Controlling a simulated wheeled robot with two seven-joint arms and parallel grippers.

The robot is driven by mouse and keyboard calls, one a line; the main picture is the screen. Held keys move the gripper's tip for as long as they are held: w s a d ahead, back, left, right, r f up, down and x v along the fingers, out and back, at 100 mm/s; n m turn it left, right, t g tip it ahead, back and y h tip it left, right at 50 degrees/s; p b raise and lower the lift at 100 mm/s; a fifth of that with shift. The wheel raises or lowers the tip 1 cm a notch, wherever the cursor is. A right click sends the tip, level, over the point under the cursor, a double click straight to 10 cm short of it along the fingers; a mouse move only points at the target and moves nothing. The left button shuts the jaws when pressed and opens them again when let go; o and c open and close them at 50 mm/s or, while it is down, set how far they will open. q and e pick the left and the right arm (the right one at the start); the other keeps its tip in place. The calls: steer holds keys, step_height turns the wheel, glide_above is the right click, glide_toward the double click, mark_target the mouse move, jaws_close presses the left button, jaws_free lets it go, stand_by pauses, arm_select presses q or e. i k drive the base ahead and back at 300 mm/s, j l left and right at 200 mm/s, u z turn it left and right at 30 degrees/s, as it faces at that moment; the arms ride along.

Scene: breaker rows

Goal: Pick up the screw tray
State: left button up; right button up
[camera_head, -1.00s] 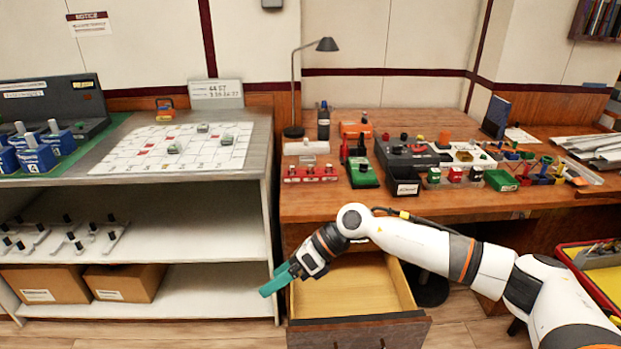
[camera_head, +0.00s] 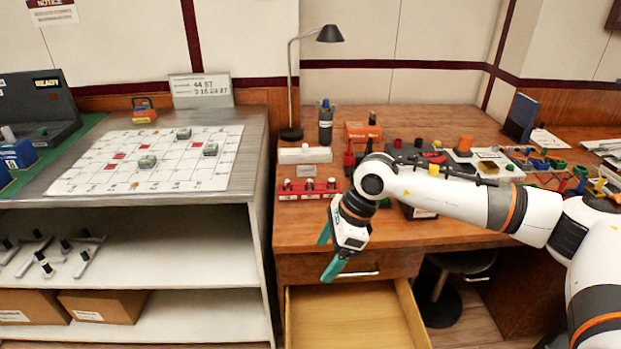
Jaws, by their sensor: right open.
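I cannot tell for sure which item is the screw tray. A red holder (camera_head: 307,189) with several small upright pieces lies at the left front of the wooden desk (camera_head: 430,232). My right gripper (camera_head: 329,250) is in front of the desk's front edge, below and slightly right of the red holder. Its teal fingers are spread, with nothing seen between them. My right arm crosses the desk and hides part of the items behind it. My left gripper is not in view.
An open drawer (camera_head: 352,316) below the desk top looks empty in its visible part. A lamp (camera_head: 291,131), a white block (camera_head: 305,155) and a dark bottle (camera_head: 325,128) stand near the red holder. A grey shelf unit (camera_head: 235,222) stands left, holding cardboard boxes (camera_head: 105,306).

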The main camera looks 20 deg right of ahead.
mark_target(298, 191)
steer(key=i+l, duration=0.25)
steer(key=i, duration=0.15)
steer(key=i+l, duration=0.2)
steer(key=i, duration=0.2)
steer(key=i+l, duration=0.25)
steer(key=i, duration=0.15)
